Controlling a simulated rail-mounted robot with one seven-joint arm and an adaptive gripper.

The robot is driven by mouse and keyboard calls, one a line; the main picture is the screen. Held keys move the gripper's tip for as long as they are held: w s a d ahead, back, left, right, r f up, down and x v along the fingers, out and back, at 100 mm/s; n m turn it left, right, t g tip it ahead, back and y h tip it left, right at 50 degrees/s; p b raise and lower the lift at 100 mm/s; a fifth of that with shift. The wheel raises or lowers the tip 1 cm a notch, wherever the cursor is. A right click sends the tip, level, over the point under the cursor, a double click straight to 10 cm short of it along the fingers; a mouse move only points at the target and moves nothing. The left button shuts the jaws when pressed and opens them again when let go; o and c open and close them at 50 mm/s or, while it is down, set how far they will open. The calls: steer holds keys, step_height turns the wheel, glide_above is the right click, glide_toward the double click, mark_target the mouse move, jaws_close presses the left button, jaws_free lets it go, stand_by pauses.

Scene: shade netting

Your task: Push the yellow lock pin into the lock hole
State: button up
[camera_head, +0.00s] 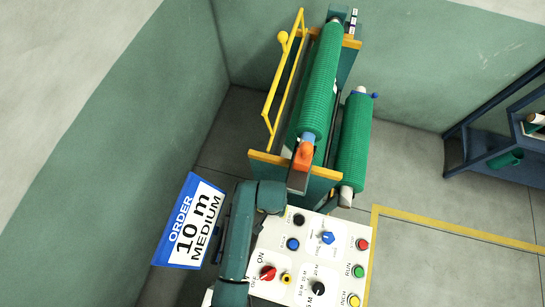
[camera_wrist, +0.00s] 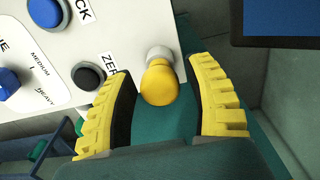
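The yellow lock pin (camera_wrist: 159,83) has a rounded yellow knob. A pale collar (camera_wrist: 158,54) is behind it, at the edge of the white control panel (camera_wrist: 125,30). My gripper (camera_wrist: 163,70) has two ribbed yellow fingers, spread on either side of the knob. A narrow gap shows on each side, so it is open and not clamped on the pin. The lock hole is not distinguishable; how deep the pin sits cannot be told. In the head view my arm covers the panel's upper left corner, and I cannot make out the gripper or pin there.
The panel carries a black button (camera_wrist: 88,76), a blue button (camera_wrist: 44,12) and a blue knob (camera_wrist: 9,84) near the pin. Green net rolls (camera_head: 322,80) and a yellow bar (camera_head: 283,75) stand beyond. An order sign (camera_head: 190,222) is left of my arm.

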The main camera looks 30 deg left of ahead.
jaws_close()
steer(key=shift+r+p, duration=0.75)
steer(key=shift+p, duration=0.15)
steer(key=shift+r, duration=1.9)
steer(key=shift+r, duration=0.15)
steer(key=shift+r, duration=1.85)
